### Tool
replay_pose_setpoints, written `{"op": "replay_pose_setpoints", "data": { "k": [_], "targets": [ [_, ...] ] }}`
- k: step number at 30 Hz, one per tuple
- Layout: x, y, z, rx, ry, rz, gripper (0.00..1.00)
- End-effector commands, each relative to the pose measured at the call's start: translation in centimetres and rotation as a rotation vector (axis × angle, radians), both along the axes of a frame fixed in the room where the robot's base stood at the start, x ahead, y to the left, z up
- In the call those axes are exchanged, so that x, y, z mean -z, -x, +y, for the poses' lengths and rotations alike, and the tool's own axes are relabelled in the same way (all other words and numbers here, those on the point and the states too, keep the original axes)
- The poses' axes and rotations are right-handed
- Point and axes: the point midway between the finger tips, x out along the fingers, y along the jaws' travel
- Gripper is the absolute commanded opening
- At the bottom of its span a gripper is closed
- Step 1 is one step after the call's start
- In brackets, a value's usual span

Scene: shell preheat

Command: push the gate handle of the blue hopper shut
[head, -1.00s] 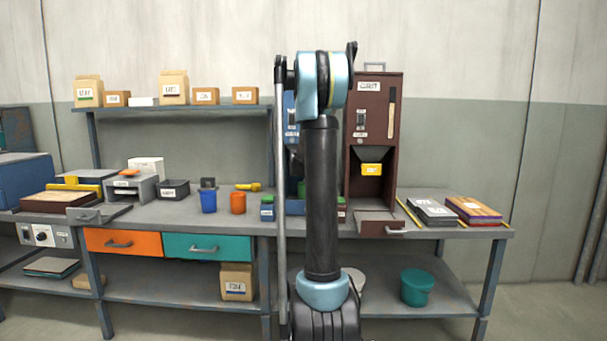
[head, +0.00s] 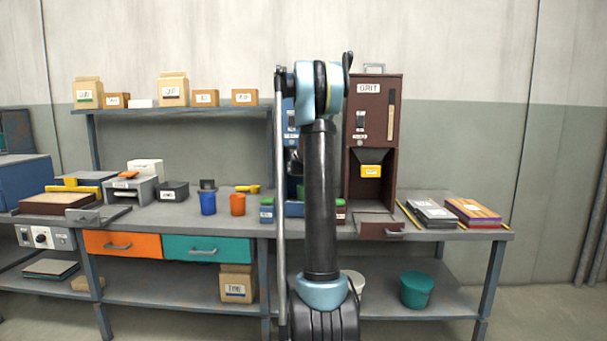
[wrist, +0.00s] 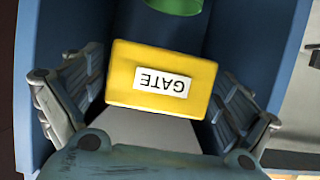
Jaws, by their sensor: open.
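The blue hopper (head: 290,112) stands on the bench behind my arm, and most of it is hidden in the head view. In the wrist view its blue side walls (wrist: 285,45) rise to the left and right of my gripper (wrist: 158,92). The yellow gate handle (wrist: 125,70), with an upside-down white GATE label, lies between my two open fingers. The left finger is close to its left edge and the right finger is close to its right edge. I cannot tell whether either touches it. My gripper is hidden behind my arm in the head view.
A green round thing (wrist: 175,5) shows beyond the handle. A brown GRIT hopper (head: 383,135) with its own yellow handle (head: 371,171) stands close to the right. Small green-topped blue containers (head: 267,211) and blue and orange cups (head: 238,204) sit to the left.

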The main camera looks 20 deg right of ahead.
Motion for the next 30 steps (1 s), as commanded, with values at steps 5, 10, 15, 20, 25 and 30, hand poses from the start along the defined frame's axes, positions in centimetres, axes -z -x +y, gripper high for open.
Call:
{"op": "replay_pose_setpoints", "data": {
  "k": [5, 10, 15, 20, 25, 30],
  "targets": [
    [0.0, 0.1, 0.0, 0.0, 0.0, 0.0, 0.97],
    [-0.5, 1.2, 0.4, 0.0, 0.0, 0.0, 0.97],
    [-1.3, 3.2, 1.1, -0.001, -0.001, 0.001, 0.97],
    [-2.2, 5.2, 1.7, 0.0, 0.001, 0.001, 0.97],
    [-3.1, 7.3, 2.4, 0.0, 0.0, 0.001, 0.97],
    [-3.8, 9.0, 3.0, 0.0, 0.001, 0.001, 0.97]
  ]
}}
